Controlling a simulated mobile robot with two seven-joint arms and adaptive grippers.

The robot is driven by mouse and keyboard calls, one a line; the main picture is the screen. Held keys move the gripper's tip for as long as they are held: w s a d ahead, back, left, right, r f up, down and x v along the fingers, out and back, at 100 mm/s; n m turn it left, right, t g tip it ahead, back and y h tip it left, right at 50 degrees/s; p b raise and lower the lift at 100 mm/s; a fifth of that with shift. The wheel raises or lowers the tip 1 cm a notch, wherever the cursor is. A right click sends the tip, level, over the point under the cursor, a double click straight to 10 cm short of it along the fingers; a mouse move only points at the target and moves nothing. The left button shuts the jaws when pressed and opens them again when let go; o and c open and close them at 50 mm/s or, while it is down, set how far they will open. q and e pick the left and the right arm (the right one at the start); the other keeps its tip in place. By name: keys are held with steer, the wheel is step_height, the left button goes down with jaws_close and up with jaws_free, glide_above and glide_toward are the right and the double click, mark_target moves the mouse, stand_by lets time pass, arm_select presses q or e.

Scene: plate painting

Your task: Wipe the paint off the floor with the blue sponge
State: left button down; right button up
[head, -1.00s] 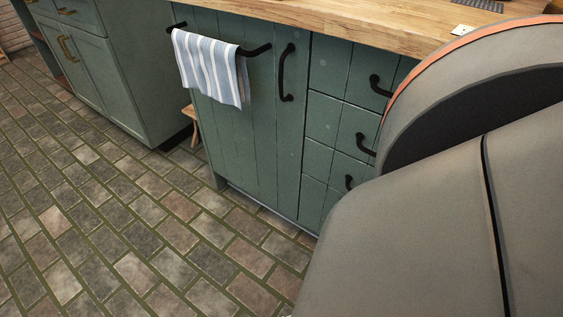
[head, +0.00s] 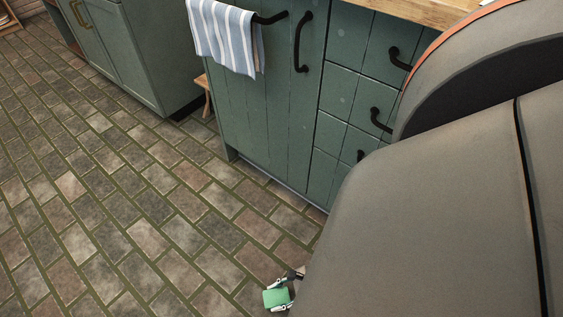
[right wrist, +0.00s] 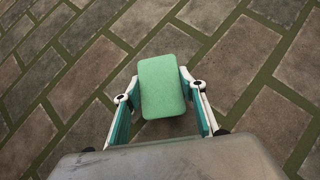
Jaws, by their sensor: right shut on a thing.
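My right gripper (head: 279,296) is low over the floor at the bottom of the head view. It is shut on a sponge (head: 274,299), which looks green here rather than blue. In the right wrist view the sponge (right wrist: 162,86) sits between the two fingers, its broad face toward the camera. I cannot tell whether the sponge touches the floor. The floor (head: 110,220) is grey-brown brick tile with greenish joints. I make out no clear paint patch on it. My left gripper is not in view.
A green cabinet (head: 255,130) with black handles and a striped towel (head: 222,35) stands ahead, with drawers (head: 350,90) beside it. Another green cabinet (head: 150,55) is at the upper left. A wooden leg (head: 206,95) shows between them. The floor at left is clear.

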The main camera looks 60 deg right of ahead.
steer(key=shift+f, duration=0.15)
steer(key=shift+s+a+f, duration=0.1)
steer(key=shift+s+a, duration=0.15)
steer(key=shift+s, duration=0.75)
steer(key=shift+s+a+f, duration=0.1)
steer(key=shift+s+a, duration=0.1)
steer(key=shift+s, duration=0.8)
steer(key=shift+r, duration=0.1)
